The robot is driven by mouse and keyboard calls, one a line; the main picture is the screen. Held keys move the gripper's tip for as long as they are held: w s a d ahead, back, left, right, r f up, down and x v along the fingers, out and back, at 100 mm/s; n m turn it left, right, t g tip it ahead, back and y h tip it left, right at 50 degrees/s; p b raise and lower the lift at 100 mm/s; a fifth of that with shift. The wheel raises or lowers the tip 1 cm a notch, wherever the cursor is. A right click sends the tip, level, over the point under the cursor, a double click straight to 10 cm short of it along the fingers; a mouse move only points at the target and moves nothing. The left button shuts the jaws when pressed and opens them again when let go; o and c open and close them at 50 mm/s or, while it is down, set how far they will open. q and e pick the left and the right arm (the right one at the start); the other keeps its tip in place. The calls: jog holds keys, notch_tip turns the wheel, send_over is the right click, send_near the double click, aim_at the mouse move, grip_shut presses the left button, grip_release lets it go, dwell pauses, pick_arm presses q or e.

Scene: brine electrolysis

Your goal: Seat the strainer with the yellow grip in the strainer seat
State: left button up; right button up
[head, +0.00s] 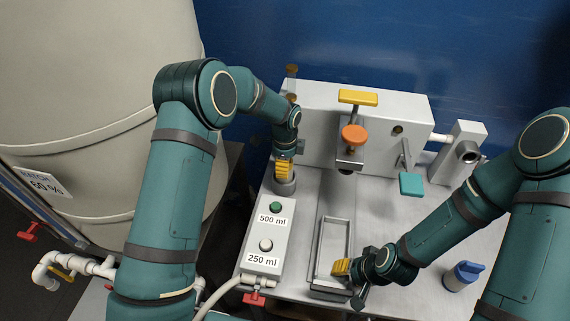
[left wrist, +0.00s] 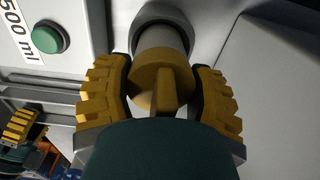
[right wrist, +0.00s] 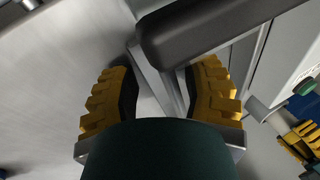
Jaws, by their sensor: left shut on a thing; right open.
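The strainer shows a round yellow grip (left wrist: 158,82) and a grey cylindrical body (left wrist: 163,45) in the left wrist view. My left gripper (head: 284,168) is shut on the yellow grip, one finger on each side. The strainer seat, a grey round collar (head: 285,186), is just below this gripper; its dark ring (left wrist: 148,28) shows around the far end of the strainer body. The body lines up with the ring, but I cannot tell how deep it sits. My right gripper (head: 342,267) is open beside the long metal frame (head: 321,250); its fingers (right wrist: 165,98) hold nothing visible.
A control box (head: 262,262) with a green 500 ml button (head: 275,207) and a white 250 ml button (head: 266,245) lies in front of the seat. An orange knob (head: 354,137), a yellow handle (head: 358,97), a teal paddle (head: 411,184) and a blue-capped bottle (head: 463,276) stand to the right.

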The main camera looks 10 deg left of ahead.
pick_arm(q)
jog(key=shift+f+b, duration=0.45)
jog(key=shift+f, duration=0.1)
pick_arm(e)
jog(key=shift+f, duration=0.4)
jog(key=shift+s+f, duration=0.1)
jog(key=shift+f, duration=0.05)
dwell(0.8)
